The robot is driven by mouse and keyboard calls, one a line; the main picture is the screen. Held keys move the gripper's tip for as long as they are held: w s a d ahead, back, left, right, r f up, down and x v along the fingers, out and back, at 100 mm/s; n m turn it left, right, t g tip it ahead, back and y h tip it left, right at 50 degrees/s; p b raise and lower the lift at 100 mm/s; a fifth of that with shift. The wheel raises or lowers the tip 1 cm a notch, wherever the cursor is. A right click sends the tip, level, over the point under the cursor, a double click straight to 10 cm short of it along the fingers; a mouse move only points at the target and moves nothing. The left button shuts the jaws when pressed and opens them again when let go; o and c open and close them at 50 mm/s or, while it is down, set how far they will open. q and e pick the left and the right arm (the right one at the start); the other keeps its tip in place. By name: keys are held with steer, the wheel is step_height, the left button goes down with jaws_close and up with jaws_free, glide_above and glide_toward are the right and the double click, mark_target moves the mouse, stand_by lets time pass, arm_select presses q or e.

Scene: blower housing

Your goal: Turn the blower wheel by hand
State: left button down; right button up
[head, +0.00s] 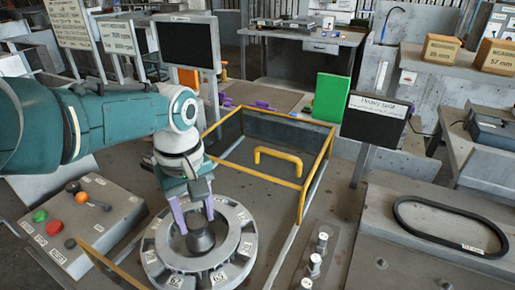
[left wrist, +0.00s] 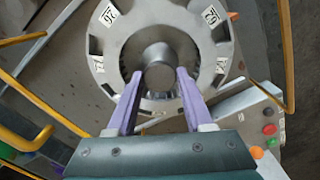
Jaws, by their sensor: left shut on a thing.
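The blower wheel (head: 236,258) is a grey ring with numbered white labels, lying flat at the lower middle of the head view. It also shows in the left wrist view (left wrist: 107,42). A dark round hub (head: 201,240) stands up at its centre, also seen in the left wrist view (left wrist: 159,76). My left gripper (head: 194,222) reaches down from above, its purple fingers on either side of the hub and shut on it. In the left wrist view the left gripper (left wrist: 159,73) has one fingertip at each side of the hub. My right gripper is out of view.
A yellow-edged open guard (head: 300,186) with a yellow handle (head: 279,157) stands behind the wheel. A control box (head: 75,222) with coloured knobs sits left. Several metal posts (head: 314,264) and a black belt-like ring (head: 452,240) lie right. A dark sign (head: 374,120) stands behind.

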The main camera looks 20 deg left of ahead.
mark_target(195, 220)
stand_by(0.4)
arm_select(q)
steer(key=shift+c, duration=1.4)
jaws_free()
step_height(195, 220, up, 10)
steer(key=p, duration=0.6)
